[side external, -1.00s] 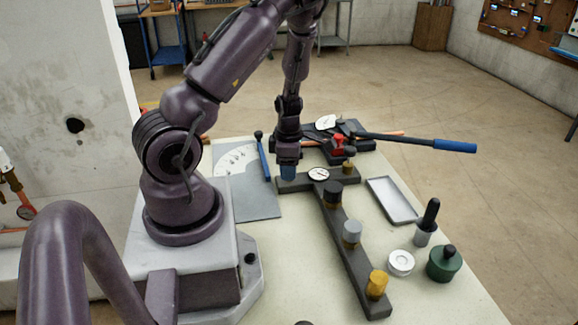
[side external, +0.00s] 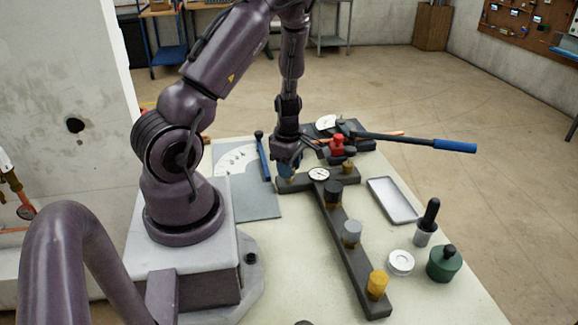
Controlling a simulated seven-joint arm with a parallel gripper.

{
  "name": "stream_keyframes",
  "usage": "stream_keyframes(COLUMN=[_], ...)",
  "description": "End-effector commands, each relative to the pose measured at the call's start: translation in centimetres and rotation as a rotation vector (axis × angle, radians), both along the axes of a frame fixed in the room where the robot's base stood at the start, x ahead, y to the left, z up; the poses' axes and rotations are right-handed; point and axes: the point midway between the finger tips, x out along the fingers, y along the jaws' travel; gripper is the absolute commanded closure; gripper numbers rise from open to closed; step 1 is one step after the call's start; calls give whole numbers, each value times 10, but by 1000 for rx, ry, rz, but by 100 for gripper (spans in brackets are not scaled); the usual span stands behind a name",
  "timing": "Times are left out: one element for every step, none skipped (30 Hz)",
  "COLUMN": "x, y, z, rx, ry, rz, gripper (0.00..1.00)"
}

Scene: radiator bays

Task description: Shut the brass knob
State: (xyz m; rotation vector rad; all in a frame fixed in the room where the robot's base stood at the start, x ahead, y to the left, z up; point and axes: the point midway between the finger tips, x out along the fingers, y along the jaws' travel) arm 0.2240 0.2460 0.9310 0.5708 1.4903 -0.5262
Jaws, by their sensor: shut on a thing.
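A yellow brass-coloured knob (side external: 377,283) stands upright at the near end of the long dark manifold bar (side external: 353,262). My gripper (side external: 288,170) is far from it, at the left end of the dark crossbar. It points down and is shut on a blue knob (side external: 287,172). A little brass shows just below the blue knob. My fingers partly hide this knob, so its turn is hard to read.
A grey knob (side external: 352,231) and a black knob (side external: 333,192) stand along the bar, with a dial gauge (side external: 319,174) at its far end. A grey tray (side external: 393,200), a white ring (side external: 400,262) and a green container (side external: 444,264) lie to the right.

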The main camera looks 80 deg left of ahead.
Motion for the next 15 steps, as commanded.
stream_keyframes(x=[0, 0, 0, 0, 0, 0, 0, 0, 0, 0, 0, 0, 0, 0, 0], y=[0, 0, 0, 0, 0, 0, 0, 0, 0, 0, 0, 0, 0, 0, 1], z=[1, 1, 1, 1, 1, 1, 1, 1, 1, 1, 1, 1, 1, 1, 1], rx=[-1, 0, 0, 0, -1, -1, -1, -1, -1, -1, -1, -1, -1, -1, 0], ry=[-3, -2, -2, -2, -2, -2, -2, -2, -2, -2, -2, -2, -2, -2, -2], rz=[-45, -73, -111, -140, -169, -207, -235, -264, -302, -331, -359, -397, -426, -453, -493], gripper=[92, 92, 92, 92, 92, 92, 92, 92, 92, 92, 92, 92, 92, 92, 92])
